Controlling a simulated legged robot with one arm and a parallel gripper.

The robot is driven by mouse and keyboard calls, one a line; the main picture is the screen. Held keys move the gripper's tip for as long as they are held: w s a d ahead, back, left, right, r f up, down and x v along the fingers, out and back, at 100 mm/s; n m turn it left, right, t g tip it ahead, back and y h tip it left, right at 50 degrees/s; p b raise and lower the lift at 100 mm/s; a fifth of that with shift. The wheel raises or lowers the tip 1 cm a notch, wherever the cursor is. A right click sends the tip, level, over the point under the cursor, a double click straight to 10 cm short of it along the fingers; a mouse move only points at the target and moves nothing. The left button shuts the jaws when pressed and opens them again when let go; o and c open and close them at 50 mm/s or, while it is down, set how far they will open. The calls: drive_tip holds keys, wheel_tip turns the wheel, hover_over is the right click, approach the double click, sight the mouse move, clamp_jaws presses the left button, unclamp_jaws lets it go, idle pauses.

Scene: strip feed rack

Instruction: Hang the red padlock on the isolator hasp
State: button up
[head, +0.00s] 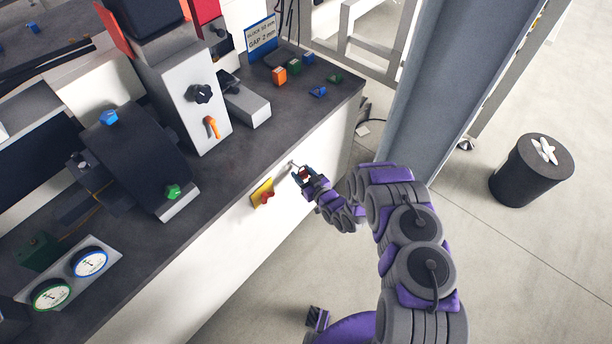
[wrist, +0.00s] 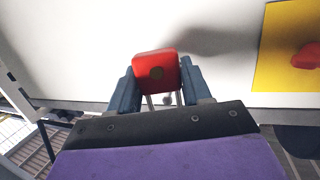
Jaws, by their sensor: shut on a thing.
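The red padlock (wrist: 157,72) is between the two blue-grey fingers of my gripper (wrist: 159,88) in the wrist view. The fingers are shut on the sides of its body. Two thin shackle legs show below the body, with a small grey round thing between them; whether they touch is unclear. In the head view my gripper (head: 303,176) is at the bench's white front, and the padlock (head: 305,174) shows only as a small red patch. The yellow isolator plate (head: 257,190) with its red handle (head: 267,197) is on that front, left of my gripper. I cannot make out the hasp clearly.
A small pale metal piece (head: 291,164) sticks out near the bench edge beside my gripper. The dark bench top (head: 237,155) carries machines, dials and small coloured blocks. A grey post (head: 440,85) and a black bin (head: 528,175) stand right. Floor before the bench is mostly clear.

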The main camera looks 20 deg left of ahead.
drive_tip(key=shift+w+a, duration=0.2)
drive_tip(key=shift+a, duration=0.25)
drive_tip(key=shift+w+a, duration=0.2)
drive_tip(key=shift+a, duration=0.25)
drive_tip(key=shift+a+f, duration=0.2)
drive_tip(key=shift+w, duration=0.1)
drive_tip(key=shift+a, duration=0.25)
